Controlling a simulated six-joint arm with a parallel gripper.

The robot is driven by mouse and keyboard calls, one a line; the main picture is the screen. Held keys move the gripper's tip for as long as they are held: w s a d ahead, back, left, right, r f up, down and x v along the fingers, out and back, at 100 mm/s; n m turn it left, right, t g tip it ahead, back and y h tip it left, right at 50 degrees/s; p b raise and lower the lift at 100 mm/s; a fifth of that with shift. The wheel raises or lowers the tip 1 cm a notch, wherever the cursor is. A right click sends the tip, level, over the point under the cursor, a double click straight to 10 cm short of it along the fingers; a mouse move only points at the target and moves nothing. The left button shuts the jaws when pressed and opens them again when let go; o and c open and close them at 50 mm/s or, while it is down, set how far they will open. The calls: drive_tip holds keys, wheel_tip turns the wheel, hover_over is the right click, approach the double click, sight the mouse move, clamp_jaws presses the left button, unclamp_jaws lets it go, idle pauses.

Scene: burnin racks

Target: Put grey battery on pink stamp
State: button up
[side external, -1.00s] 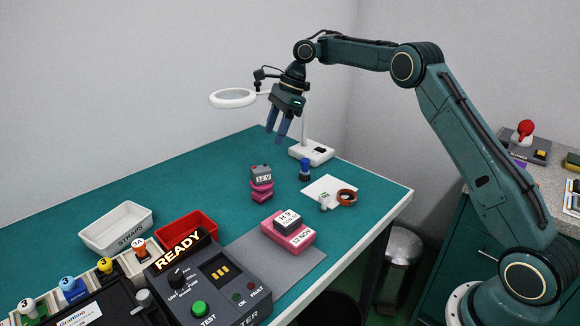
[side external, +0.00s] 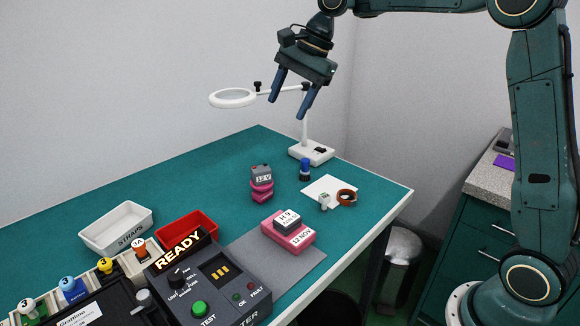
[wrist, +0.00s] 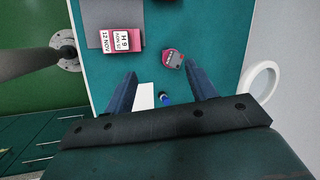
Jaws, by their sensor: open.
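The grey battery (side external: 261,172), marked 12 V, rests upright on a waisted pink piece (side external: 262,191), which looks like the pink stamp. The pair also shows in the wrist view, with the grey battery (wrist: 173,59) between and beyond my fingertips. My gripper (side external: 287,108) is open and empty, high above the bench and clear of the battery.
A magnifier lamp (side external: 312,152) stands at the back. A white tray (side external: 117,228), red tray (side external: 187,227) and tester (side external: 210,285) stand in front.

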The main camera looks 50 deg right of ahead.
drive_tip(key=s+a+r+n+t+h, duration=0.1)
drive_tip(key=s+a+r+n, duration=0.15)
drive_tip(key=s+n, duration=0.85)
drive_tip(key=s+d+f+n+h, duration=0.1)
drive_tip(key=s+d+f+n, duration=0.1)
drive_tip(key=s, duration=0.8)
drive_tip(key=s+d+f+n+t+h, duration=0.1)
drive_tip(key=s+f, duration=0.4)
drive_tip(key=s, duration=0.5)
drive_tip(key=shift+s+d+f+n, duration=0.2)
drive_tip(key=shift+d+n, duration=0.15)
drive_tip(key=shift+n, duration=0.15)
